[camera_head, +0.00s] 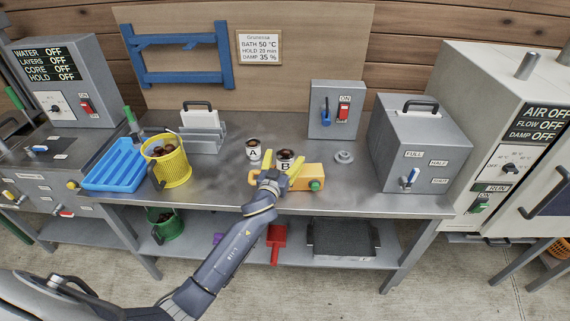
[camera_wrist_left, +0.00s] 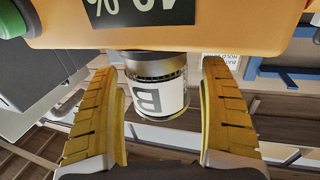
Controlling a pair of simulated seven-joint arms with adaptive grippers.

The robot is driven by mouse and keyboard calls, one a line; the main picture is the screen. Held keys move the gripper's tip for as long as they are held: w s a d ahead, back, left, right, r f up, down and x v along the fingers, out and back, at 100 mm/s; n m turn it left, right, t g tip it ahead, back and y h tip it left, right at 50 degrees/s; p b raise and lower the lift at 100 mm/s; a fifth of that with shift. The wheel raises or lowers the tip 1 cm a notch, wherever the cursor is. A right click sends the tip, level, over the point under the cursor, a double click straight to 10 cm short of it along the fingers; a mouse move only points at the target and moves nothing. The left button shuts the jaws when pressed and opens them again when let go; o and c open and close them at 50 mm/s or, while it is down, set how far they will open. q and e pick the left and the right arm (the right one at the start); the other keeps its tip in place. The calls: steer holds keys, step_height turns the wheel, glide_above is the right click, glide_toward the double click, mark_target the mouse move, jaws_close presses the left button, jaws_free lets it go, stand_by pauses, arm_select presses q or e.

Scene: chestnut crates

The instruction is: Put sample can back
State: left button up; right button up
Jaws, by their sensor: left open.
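Sample can B (camera_head: 285,160) is white with a black letter and dark contents. It appears to sit upright on the orange meter (camera_head: 306,178), against whose body its base shows in the left wrist view (camera_wrist_left: 160,95). My left gripper (camera_head: 276,170) is open, with its yellow fingers on either side of can B; a gap shows on at least one side (camera_wrist_left: 163,110). Sample can A (camera_head: 253,153), also white with dark contents, stands on the bench just left of can B. The meter's display (camera_wrist_left: 140,10) is partly cut off in the wrist view. My right gripper is out of view.
A yellow basket (camera_head: 168,165) and blue tray (camera_head: 117,165) stand at the left of the steel bench (camera_head: 350,195). A grey switch box (camera_head: 336,105), a small round metal piece (camera_head: 344,157) and a larger grey box (camera_head: 420,140) stand right. Bare bench lies between them.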

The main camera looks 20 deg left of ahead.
arm_select(q)
steer(key=shift+c, duration=0.2)
steer(key=c, duration=1.4)
steer(key=shift+r, duration=0.2)
